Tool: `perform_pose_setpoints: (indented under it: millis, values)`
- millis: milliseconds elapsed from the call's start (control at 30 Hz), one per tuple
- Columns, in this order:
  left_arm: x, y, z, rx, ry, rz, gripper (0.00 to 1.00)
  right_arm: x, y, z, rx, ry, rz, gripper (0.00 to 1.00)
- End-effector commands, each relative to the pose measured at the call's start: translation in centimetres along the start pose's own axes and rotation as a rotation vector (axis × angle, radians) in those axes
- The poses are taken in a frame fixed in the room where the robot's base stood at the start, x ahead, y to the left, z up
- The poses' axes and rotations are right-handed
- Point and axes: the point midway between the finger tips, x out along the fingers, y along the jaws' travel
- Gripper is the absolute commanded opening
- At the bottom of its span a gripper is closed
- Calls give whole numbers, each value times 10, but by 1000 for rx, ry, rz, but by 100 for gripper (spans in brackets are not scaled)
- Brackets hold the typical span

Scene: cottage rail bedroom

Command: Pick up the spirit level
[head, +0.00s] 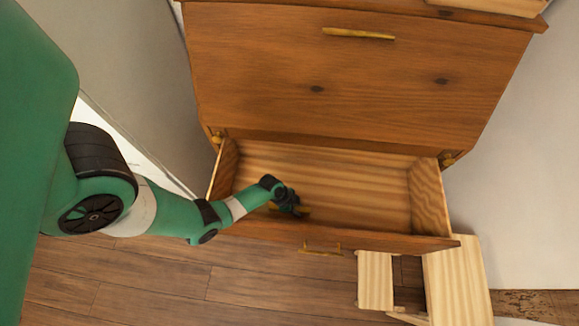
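My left gripper (290,203) is dark and reaches down into the open drawer of a wooden chest, near the drawer's front panel. A small yellowish strip (304,210) shows right at the gripper's tip; it may be the spirit level, mostly hidden by the gripper. I cannot tell whether the fingers are open or shut on it. My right gripper is not in view.
The open drawer (330,240) is otherwise bare, with free room to the right of the gripper. Its side walls and front panel stand around the gripper. The chest (350,85) rises behind. A light wooden step or stool (452,280) stands on the floor at the lower right.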

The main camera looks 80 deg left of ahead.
Motion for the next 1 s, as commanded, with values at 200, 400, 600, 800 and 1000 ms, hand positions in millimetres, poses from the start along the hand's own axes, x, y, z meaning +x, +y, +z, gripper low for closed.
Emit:
perform_pose_setpoints:
  millis: [200, 400, 600, 800, 1000]
  values:
    - [0, 0, 0, 0, 0, 0, 0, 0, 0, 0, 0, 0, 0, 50]
    - [0, 0, 0, 0, 0, 0, 0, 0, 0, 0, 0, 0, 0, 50]
    - [-4, 0, -1, 0, 0, 0, 0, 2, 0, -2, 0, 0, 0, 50]
    - [-34, 0, -14, 0, 0, -1, 0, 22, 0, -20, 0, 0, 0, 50]
    - [-73, 0, -30, 0, 0, 0, 0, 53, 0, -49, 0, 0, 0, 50]
